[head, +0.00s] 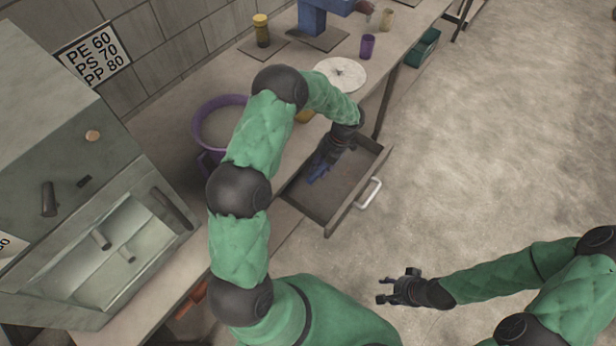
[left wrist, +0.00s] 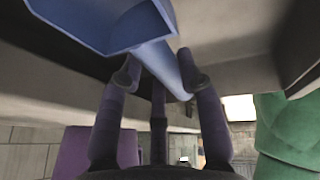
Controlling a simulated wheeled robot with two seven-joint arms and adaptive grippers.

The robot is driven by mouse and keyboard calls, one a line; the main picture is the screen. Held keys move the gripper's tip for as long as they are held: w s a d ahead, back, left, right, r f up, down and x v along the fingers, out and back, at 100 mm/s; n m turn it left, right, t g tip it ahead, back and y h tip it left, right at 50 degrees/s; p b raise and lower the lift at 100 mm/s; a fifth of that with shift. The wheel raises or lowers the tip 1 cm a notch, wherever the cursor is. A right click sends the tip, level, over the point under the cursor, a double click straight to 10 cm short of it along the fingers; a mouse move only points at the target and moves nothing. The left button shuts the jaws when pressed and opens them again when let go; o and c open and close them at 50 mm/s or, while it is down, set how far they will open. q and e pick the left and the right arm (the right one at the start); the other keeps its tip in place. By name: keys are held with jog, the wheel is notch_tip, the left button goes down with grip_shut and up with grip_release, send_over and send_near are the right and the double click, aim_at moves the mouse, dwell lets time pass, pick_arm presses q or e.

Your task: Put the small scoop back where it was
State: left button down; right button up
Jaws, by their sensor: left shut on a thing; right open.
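The small scoop (head: 318,173) is blue. My left gripper (head: 328,158) is shut on it, over the open drawer (head: 340,216). In the left wrist view the scoop's wide bowl (left wrist: 95,25) fills the top, and its handle (left wrist: 178,70) lies between the purple fingers of my left gripper (left wrist: 160,85). I cannot tell from the head view whether the scoop touches the drawer floor. The drawer is pulled out from under the bench, with a pale handle (head: 369,193) on its front. My right gripper (head: 392,289) is open and empty, over the floor.
On the bench (head: 165,135) stand a purple-rimmed tub (head: 218,101), a white disc (head: 340,72), a purple cup (head: 367,46) and a yellow-capped jar (head: 262,31). A grey cabinet (head: 60,140) stands at the left. The floor (head: 480,140) at the right is clear.

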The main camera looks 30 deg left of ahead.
aim_at(321, 167)
pick_arm(q)
jog(key=s+a+f, duration=0.1)
jog(key=s+a+f+b, duration=0.1)
jog(key=s, duration=0.1)
jog(key=shift+s+f, duration=0.15)
jog(key=shift+f, duration=0.2)
jog(key=shift+s+a, duration=0.1)
jog(key=shift+f, duration=0.2)
jog(key=c, duration=1.1)
grip_release()
jog(key=shift+r, duration=0.1)
jog(key=p+v, duration=0.3)
jog(key=v, duration=0.9)
